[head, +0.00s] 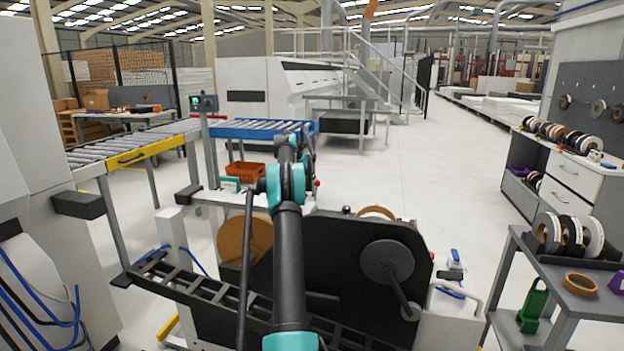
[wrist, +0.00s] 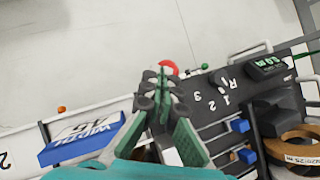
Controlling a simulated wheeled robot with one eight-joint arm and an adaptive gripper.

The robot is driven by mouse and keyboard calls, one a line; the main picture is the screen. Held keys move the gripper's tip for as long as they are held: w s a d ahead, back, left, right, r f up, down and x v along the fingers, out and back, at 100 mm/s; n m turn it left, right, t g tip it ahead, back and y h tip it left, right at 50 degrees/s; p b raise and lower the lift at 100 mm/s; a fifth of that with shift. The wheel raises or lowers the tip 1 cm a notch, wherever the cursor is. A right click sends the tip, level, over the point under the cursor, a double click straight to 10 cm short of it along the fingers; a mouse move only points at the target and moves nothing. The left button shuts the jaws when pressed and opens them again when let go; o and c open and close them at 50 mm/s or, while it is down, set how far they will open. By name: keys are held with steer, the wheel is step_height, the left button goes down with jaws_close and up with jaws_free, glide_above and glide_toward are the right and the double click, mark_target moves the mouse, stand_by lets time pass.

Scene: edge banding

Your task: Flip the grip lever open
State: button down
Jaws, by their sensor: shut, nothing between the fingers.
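My gripper (wrist: 163,98) is shut and empty in the wrist view, its dark fingertips together above the edge of a dark control panel (wrist: 214,90). A red knob (wrist: 168,67) shows just beyond the fingertips, partly covered by them; I cannot tell whether they touch. A green knob (wrist: 204,66) is to its right. I cannot identify the grip lever for certain, nor its position; my fingers cover part of this area. In the head view, my arm hides most of the gripper and the panel area.
The panel carries markings, a small display (wrist: 268,65) and blue blocks (wrist: 238,125). A tape roll (wrist: 295,150) is at right and a blue wipes box (wrist: 82,138) at left. In the head view, an orange crate (head: 245,172) stands behind; a cart (head: 562,285) is at right.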

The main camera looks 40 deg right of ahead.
steer(key=w+v, duration=0.1)
steer(key=v, duration=1)
steer(key=shift+s+a+r, duration=0.2)
steer(key=shift+s+r, duration=0.25)
steer(key=shift+s, duration=0.05)
steer(key=shift+s, duration=0.1)
